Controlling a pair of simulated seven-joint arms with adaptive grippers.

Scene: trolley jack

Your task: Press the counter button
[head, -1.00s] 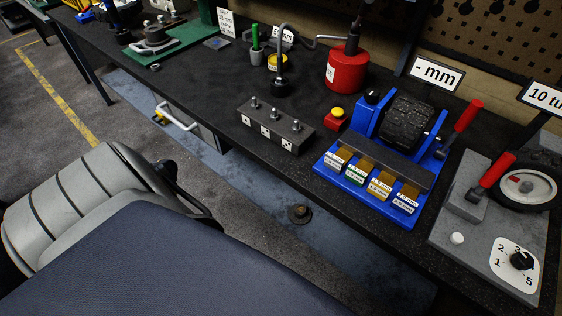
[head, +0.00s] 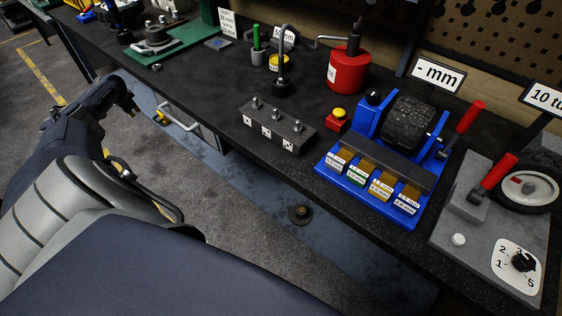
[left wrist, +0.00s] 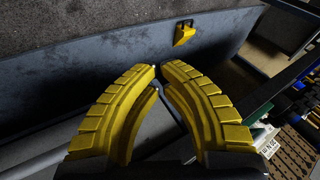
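A red block with a yellow push button (head: 338,115) stands on the dark bench, left of the blue gauge stand. A small white button (head: 458,239) sits on the grey unit at the right. No label shows which one is the counter button. My left gripper (head: 132,107) is at the left, off the bench's front edge and far from both buttons. In the left wrist view its yellow fingers (left wrist: 158,71) have their tips nearly together with nothing between them. My right gripper is not in view.
A dark block with studs (head: 275,127) and a red cylinder (head: 347,72) stand nearby. A drawer handle (head: 180,118) juts out below the bench.

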